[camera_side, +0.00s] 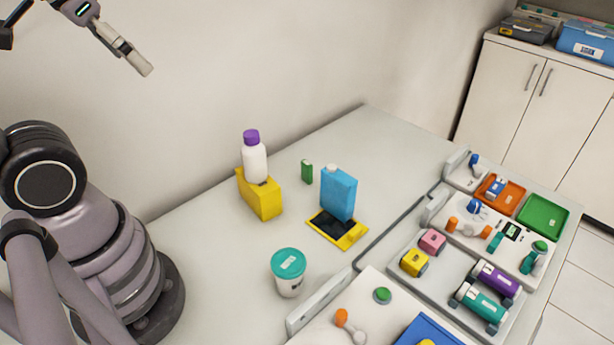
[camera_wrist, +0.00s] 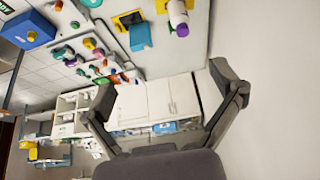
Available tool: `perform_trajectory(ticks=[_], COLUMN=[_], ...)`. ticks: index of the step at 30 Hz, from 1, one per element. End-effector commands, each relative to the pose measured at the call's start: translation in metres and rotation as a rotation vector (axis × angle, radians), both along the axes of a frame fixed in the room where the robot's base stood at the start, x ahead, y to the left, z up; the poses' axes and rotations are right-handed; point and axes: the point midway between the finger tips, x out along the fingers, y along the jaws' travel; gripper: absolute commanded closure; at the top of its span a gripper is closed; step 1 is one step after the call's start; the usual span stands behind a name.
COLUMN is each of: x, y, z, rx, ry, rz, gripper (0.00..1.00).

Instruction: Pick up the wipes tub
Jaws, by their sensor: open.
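The wipes tub appears to be the white tub with a teal lid (camera_side: 289,272), upright on the pale table in the side view. In the wrist view a teal-lidded thing, probably this tub (camera_wrist: 91,3), is cut off at the top edge. My gripper (camera_side: 143,67) is high at the upper left of the side view, well above and away from the tub. In the wrist view my gripper (camera_wrist: 163,87) has its fingers spread wide with nothing between them.
A white bottle with purple cap (camera_side: 254,162) stands on a yellow box (camera_side: 260,195). Trays with handles and small parts (camera_side: 305,316) lie right of the tub. A wall runs behind the table.

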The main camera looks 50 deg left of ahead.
Motion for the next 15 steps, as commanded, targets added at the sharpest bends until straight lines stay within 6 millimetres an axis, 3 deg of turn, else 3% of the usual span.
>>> perform_trajectory(ticks=[8,11,15], x=[0.004,0.02,0.058], y=[-0.002,-0.009,-0.035], z=[-0.002,-0.009,-0.037], rx=[-0.002,-0.004,-0.002], ry=[0.012,0.05,0.144], rz=[-0.01,-0.044,-0.132], gripper=[0.08,0.08,0.08])
